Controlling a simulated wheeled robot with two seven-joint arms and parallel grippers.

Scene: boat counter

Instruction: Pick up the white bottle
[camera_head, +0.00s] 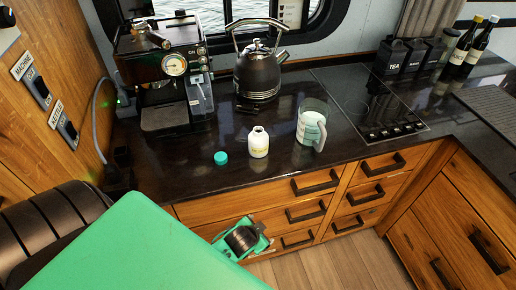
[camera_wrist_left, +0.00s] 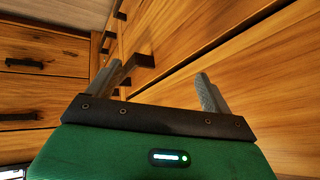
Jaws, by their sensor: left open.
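The white bottle (camera_head: 259,143) stands upright and uncapped on the dark counter, with a pale label on its front. A teal cap (camera_head: 221,158) lies on the counter to its left. My left arm comes in from the lower left in the head view, and part of its wrist (camera_head: 243,239) shows below the counter edge, in front of the drawers. In the left wrist view my left gripper (camera_wrist_left: 168,72) has its two fingers apart with nothing between them, facing the wooden drawer fronts. The bottle is not in the left wrist view. My right gripper is in neither view.
A measuring jug (camera_head: 311,125) stands just right of the bottle. A coffee machine (camera_head: 165,75) and a kettle (camera_head: 258,70) stand behind. A hob (camera_head: 367,100) lies at right. Drawer handles (camera_head: 315,183) stick out below the counter edge. Counter in front of the bottle is clear.

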